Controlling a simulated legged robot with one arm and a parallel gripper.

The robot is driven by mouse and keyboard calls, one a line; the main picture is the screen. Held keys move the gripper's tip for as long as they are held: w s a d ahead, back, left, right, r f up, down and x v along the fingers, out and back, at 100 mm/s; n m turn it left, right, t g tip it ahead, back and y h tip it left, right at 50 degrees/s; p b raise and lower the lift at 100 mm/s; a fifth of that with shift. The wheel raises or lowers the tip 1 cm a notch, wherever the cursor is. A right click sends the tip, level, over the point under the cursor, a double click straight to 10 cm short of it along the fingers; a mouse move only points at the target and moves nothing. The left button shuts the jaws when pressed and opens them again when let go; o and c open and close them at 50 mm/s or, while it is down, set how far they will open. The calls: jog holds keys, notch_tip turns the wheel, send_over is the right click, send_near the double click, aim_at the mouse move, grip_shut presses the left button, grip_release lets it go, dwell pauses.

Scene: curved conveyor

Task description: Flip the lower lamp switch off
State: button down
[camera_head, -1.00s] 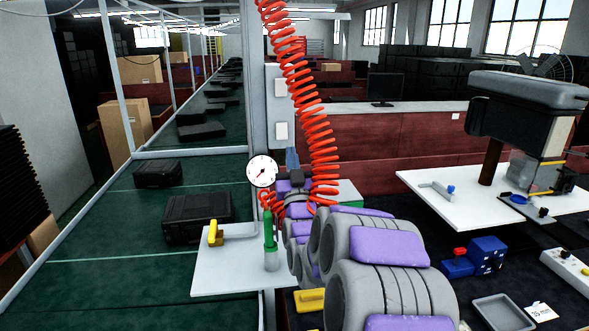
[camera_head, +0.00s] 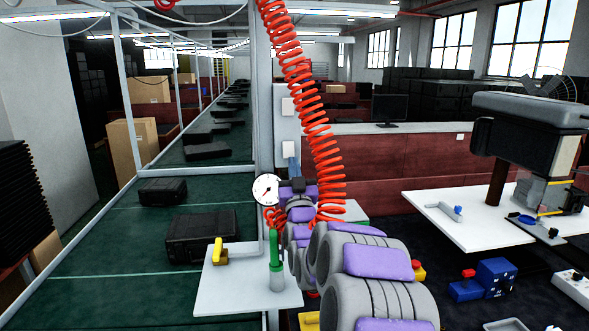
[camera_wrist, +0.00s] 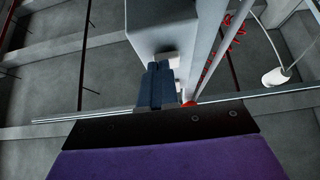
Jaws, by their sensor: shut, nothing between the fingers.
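Two white lamp switches sit one above the other on the grey post in the head view: the upper switch (camera_head: 288,107) and the lower switch (camera_head: 288,148). My gripper (camera_head: 291,160) is shut, with its blue fingers pointing up just below the lower switch, overlapping its bottom edge in the picture. In the wrist view, my shut blue fingers (camera_wrist: 155,68) point up along the post, close beside a small white block (camera_wrist: 172,59). I cannot tell whether they touch it. The lever position of either switch is too small to read.
A red coiled hose (camera_head: 315,120) hangs just right of the post. A round gauge (camera_head: 266,189) is at the left of my wrist. A white shelf (camera_head: 225,290) with yellow and green handles is below. A green conveyor (camera_head: 120,235) with black cases runs at the left.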

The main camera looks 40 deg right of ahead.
jog(key=shift+w+f, duration=0.1)
jog(key=shift+w+d+f+t+h+b, duration=0.4)
jog(key=shift+w+d+h, duration=0.1)
jog(key=shift+w+d, duration=0.1)
